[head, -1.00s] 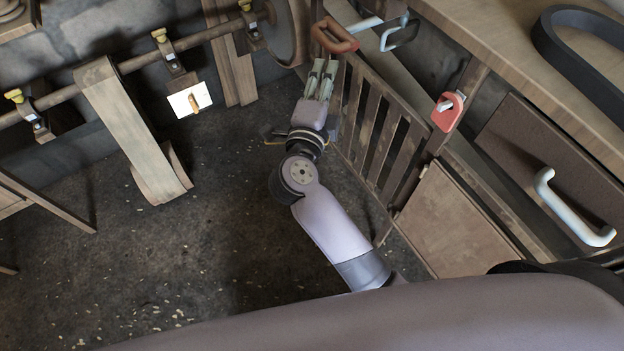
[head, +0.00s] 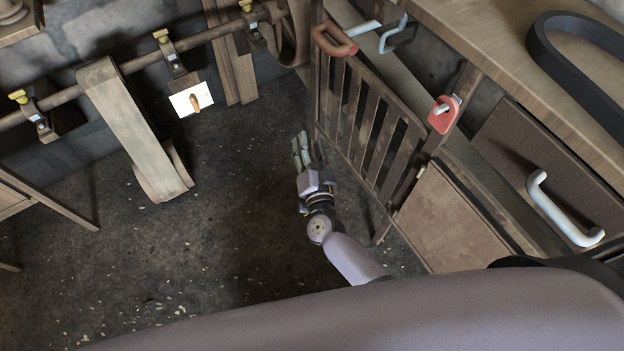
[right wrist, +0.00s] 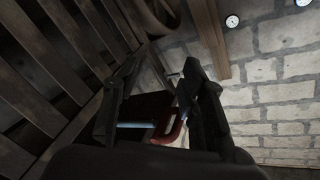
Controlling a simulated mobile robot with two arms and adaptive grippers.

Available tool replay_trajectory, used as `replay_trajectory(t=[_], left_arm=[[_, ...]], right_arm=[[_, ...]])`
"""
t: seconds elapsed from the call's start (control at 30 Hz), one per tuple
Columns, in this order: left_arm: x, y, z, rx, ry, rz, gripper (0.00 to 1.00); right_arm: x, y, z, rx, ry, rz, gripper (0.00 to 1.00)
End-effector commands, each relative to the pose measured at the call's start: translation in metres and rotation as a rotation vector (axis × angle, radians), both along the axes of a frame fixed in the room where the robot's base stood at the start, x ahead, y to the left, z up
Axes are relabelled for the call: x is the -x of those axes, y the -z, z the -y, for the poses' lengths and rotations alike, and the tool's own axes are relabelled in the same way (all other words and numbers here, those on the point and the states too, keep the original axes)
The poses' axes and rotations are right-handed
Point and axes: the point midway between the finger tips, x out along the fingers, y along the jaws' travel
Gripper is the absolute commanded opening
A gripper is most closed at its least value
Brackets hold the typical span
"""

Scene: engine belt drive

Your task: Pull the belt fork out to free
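The belt fork appears to be the pale blue rod (head: 366,27) with a bent end and a red-brown loop handle (head: 334,40), above the slatted wooden guard. The handle also shows in the right wrist view (right wrist: 176,127), beyond and between the fingers. My right gripper (head: 300,141) is below and left of the handle, in front of the guard, apart from it and empty. Its two dark fingers (right wrist: 155,100) stand apart in the right wrist view. My left gripper is not in view.
The slatted guard (head: 352,115) stands close right of my right gripper. A red tag (head: 443,114) hangs on its post. A bench with a black belt (head: 570,60) is at upper right. A shaft (head: 140,62) runs along the wall.

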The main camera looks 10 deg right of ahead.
Motion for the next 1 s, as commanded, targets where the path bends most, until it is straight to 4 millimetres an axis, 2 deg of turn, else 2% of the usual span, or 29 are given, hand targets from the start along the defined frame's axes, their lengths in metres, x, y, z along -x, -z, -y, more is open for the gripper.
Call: replay_trajectory(t=[0.3,0.5,0.7,1.0], left_arm=[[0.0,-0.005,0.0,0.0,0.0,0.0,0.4],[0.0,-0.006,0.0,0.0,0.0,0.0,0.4],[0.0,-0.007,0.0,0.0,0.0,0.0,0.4],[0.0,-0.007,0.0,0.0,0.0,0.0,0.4]], right_arm=[[0.022,0.057,-0.003,0.118,-0.098,-0.119,0.39],[0.036,0.085,-0.003,0.171,-0.144,-0.181,0.39],[0.043,0.098,-0.002,0.193,-0.165,-0.209,0.39],[0.044,0.1,-0.002,0.196,-0.168,-0.212,0.39]])
